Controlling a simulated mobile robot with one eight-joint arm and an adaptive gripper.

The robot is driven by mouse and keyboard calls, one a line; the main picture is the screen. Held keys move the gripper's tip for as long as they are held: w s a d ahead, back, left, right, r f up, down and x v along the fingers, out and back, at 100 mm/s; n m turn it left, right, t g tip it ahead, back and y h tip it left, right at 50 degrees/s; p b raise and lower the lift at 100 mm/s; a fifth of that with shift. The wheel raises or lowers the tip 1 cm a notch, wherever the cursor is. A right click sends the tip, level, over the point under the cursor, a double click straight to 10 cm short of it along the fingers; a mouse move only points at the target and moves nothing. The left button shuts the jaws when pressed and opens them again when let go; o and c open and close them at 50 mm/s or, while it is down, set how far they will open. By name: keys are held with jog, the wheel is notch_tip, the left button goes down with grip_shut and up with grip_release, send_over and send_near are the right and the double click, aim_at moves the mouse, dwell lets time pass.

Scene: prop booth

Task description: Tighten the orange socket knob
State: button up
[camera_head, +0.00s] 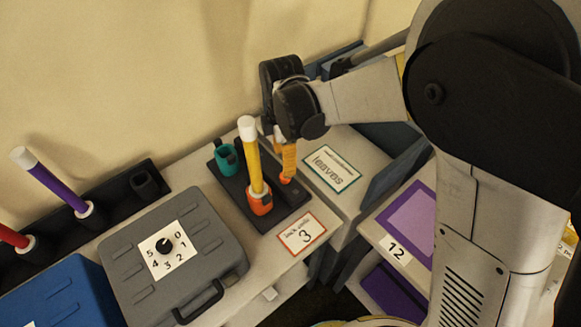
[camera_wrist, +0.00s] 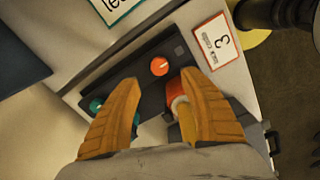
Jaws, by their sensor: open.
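The orange knob (camera_wrist: 159,66) is a small round dial with a pale mark on top, set on a dark base (camera_wrist: 150,90). In the head view the knob (camera_head: 285,180) shows just below my fingertips. Beside it an orange socket (camera_head: 262,205) holds a yellow rod (camera_head: 251,160) with a white top. The socket (camera_wrist: 173,87) is partly hidden by my right finger in the wrist view. My gripper (camera_wrist: 160,80) is open and empty, with its orange fingers spread. In the head view my gripper (camera_head: 286,160) hangs over the base, behind the rod.
A teal socket (camera_head: 226,158) sits at the base's far left. Cards read "3" (camera_head: 302,233) and "leaves" (camera_head: 331,168). A grey case (camera_head: 200,235) with a numbered dial stands left, beside a blue case (camera_head: 70,295). Purple (camera_head: 75,200) and red rods stand farther left.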

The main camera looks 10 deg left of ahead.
notch_tip(320, 180, down, 8)
jog(key=shift+r+b, duration=0.15)
jog(key=shift+b, duration=0.95)
grip_shut()
